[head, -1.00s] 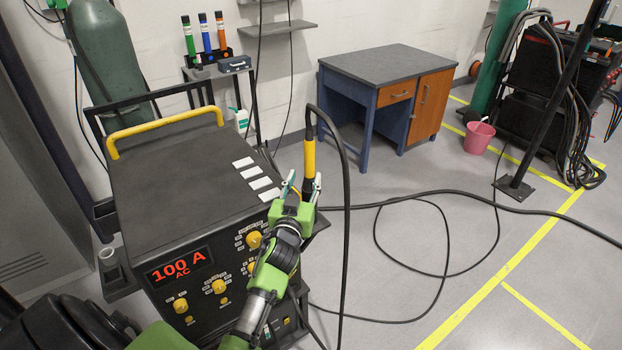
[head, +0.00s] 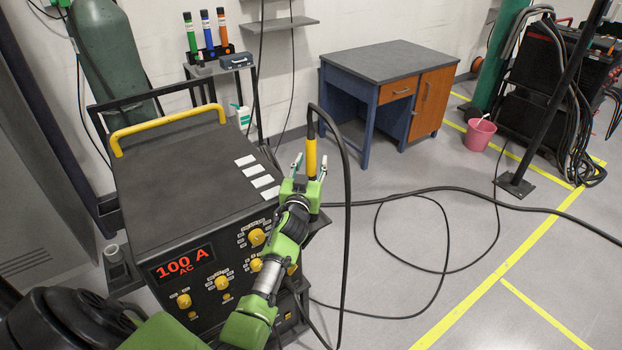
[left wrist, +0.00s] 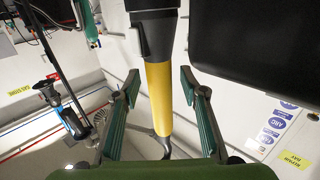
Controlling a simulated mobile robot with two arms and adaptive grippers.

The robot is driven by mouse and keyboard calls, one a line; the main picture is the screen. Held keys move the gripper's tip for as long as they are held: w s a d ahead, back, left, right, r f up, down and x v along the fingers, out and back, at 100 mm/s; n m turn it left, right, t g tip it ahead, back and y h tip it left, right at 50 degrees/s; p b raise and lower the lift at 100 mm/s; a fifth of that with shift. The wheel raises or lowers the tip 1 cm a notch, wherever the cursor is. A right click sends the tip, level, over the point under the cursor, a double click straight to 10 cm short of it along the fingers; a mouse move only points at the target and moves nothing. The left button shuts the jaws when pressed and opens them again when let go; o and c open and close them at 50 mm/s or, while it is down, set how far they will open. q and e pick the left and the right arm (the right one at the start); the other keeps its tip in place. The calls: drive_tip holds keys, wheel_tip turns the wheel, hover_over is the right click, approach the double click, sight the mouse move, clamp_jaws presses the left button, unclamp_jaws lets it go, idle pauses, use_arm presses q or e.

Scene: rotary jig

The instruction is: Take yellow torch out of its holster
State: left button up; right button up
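The yellow torch (head: 311,157) stands roughly upright at the right side of the welding machine, with a black cable looping from its top. My left gripper (head: 309,170) is open, one finger on each side of the torch. In the left wrist view, the torch's yellow part (left wrist: 158,92) runs between the two spread fingers (left wrist: 160,108), with gaps visible on both sides. A dark grip section (left wrist: 155,38) lies above the yellow part there. The holster is not clearly visible; my gripper and arm cover the torch's lower end in the head view. My right gripper is not in view.
The welding machine (head: 180,180), with a yellow handle (head: 167,128) and a 100 A display, stands left of the torch. Black cables (head: 440,192) lie on the floor to the right. A blue desk (head: 388,66) and a pink bucket (head: 480,135) stand behind.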

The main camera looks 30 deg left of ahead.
use_arm(q)
clamp_jaws()
drive_tip(key=shift+r, duration=0.1)
drive_tip(key=shift+w+r, duration=0.1)
drive_tip(key=shift+r, duration=0.5)
wheel_tip(320, 180, up, 17)
drive_tip(key=shift+f, duration=0.1)
